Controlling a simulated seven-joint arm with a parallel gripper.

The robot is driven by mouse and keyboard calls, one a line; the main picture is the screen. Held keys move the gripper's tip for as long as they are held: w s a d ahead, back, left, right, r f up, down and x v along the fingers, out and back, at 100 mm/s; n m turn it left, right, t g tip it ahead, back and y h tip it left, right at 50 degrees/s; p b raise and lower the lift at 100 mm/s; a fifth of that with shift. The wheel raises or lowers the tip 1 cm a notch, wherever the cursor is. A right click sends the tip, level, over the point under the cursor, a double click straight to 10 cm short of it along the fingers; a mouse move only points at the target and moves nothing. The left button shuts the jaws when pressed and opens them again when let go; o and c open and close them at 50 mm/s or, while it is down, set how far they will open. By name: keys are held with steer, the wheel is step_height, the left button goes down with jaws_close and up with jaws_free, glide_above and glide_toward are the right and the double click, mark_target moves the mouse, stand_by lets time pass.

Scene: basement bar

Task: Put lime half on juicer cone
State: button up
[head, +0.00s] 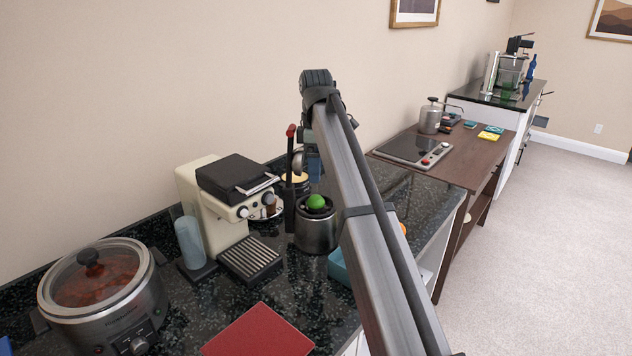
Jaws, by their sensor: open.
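The lime half (317,201) is a bright green dome on top of the juicer (316,232), a round metallic body with a dark rim. The lime sits at the middle of the rim, dome up. The cone is hidden beneath it, so I cannot see exactly how it rests. My gripper (313,168) hangs from the end of my arm, just above and slightly behind the lime. It is partly hidden by my arm link; it is open and appears apart from the lime.
A cream coffee machine (222,205) and a slow cooker (105,290) stand left of the juicer. A red board (258,332) lies in front. A blue container (340,268) is partly hidden by my arm. A dark upright with a red-tipped lever (290,132) rises beside the juicer.

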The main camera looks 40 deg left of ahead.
steer(key=shift+r, duration=1.75)
steer(key=shift+w+d, duration=0.1)
